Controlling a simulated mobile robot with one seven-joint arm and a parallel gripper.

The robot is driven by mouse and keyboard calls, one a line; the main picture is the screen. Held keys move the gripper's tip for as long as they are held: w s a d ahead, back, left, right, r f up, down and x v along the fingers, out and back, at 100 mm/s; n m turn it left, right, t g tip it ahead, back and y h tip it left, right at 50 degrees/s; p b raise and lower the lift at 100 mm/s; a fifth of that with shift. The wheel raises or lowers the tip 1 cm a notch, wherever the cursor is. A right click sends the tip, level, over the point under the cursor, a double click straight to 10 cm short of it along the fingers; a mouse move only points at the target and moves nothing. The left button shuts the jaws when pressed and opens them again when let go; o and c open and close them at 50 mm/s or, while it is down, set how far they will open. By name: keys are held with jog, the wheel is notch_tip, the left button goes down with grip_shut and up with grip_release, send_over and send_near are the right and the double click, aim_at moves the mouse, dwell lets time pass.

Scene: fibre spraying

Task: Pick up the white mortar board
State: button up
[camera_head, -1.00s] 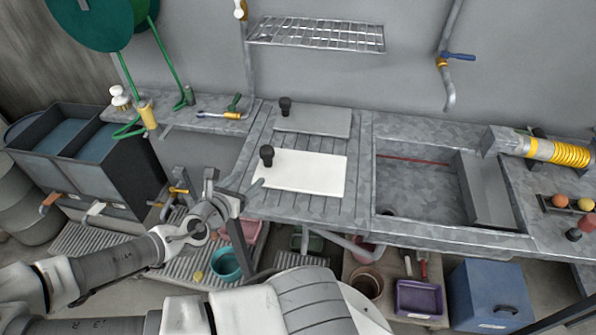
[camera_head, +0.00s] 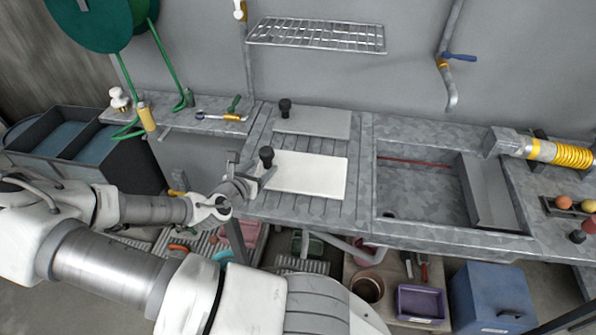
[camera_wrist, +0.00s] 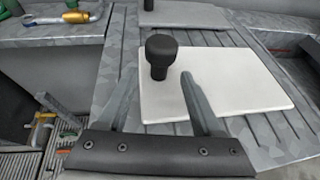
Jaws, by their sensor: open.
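The white mortar board (camera_head: 312,177) lies flat on the ribbed grey counter, left of the sink. It also shows in the wrist view (camera_wrist: 225,85). Its black knob handle (camera_head: 267,158) stands upright at its left end; in the wrist view the knob (camera_wrist: 160,55) appears between my finger tips. My gripper (camera_head: 251,168) is open and empty at the board's left end, close to the knob. In the wrist view my gripper (camera_wrist: 158,75) has one finger on each side of the knob's line. I cannot tell whether a finger touches the board.
A grey board (camera_head: 318,122) with a black knob lies just behind. A sink basin (camera_head: 415,190) is to the right. A wire rack (camera_head: 316,35) hangs on the wall above. A yellow-handled tool (camera_head: 222,116) lies on the left shelf. Buckets and a blue box (camera_head: 490,297) stand below.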

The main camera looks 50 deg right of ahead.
aim_at(265, 162)
jog(key=shift+x, duration=2.55)
jog(key=shift+r, duration=0.15)
grip_shut()
jog(key=shift+r, duration=0.1)
